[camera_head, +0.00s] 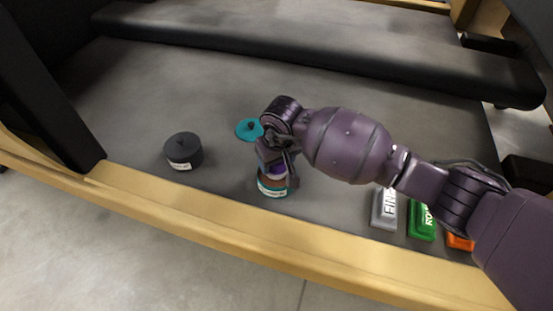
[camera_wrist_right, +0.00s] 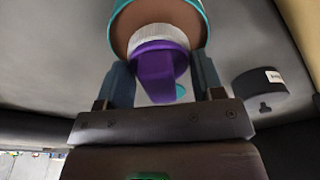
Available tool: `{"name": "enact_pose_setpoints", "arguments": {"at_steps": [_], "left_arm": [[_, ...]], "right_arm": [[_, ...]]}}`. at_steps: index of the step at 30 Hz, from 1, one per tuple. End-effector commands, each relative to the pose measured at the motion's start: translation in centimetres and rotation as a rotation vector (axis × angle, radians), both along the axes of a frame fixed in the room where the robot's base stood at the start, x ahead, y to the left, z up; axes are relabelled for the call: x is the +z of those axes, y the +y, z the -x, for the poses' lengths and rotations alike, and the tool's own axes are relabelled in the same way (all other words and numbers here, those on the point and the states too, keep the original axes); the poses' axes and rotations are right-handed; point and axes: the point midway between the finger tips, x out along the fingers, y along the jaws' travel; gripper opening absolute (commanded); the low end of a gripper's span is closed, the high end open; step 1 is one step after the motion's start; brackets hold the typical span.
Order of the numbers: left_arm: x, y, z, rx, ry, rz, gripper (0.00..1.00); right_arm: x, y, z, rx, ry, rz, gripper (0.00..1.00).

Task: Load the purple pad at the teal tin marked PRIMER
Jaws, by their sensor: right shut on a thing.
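The teal tin (camera_head: 272,190) stands open near the table's front edge, with a white label too small to read. In the right wrist view its teal rim (camera_wrist_right: 207,28) surrounds a brown inside. My right gripper (camera_head: 275,163) is over the tin, shut on the purple pad (camera_wrist_right: 156,72). The pad has a whitish layer on the side toward the tin and overlaps the opening. I cannot tell whether it touches the brown contents. A teal lid (camera_head: 249,129) with a dark knob lies behind the tin. My left gripper is not in view.
A dark grey lidded tin (camera_head: 183,148) stands to the left, also seen in the right wrist view (camera_wrist_right: 259,92). Grey (camera_head: 384,209), green (camera_head: 421,222) and orange (camera_head: 459,242) blocks line the front right. A wooden edge (camera_head: 200,208) runs along the front; the grey surface behind is mostly clear.

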Motion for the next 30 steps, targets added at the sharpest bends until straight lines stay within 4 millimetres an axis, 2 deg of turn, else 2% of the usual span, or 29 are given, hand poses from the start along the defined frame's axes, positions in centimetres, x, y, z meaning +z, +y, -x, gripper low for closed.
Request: {"name": "enact_pose_setpoints", "arguments": {"at_steps": [16,30], "left_arm": [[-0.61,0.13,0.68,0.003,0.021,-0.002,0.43],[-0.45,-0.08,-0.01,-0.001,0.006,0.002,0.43]], "right_arm": [[-0.29,-0.01,-0.01,0.0,0.0,0.0,0.42],[-0.74,0.0,-0.02,0.0,0.0,0.0,0.42]]}}
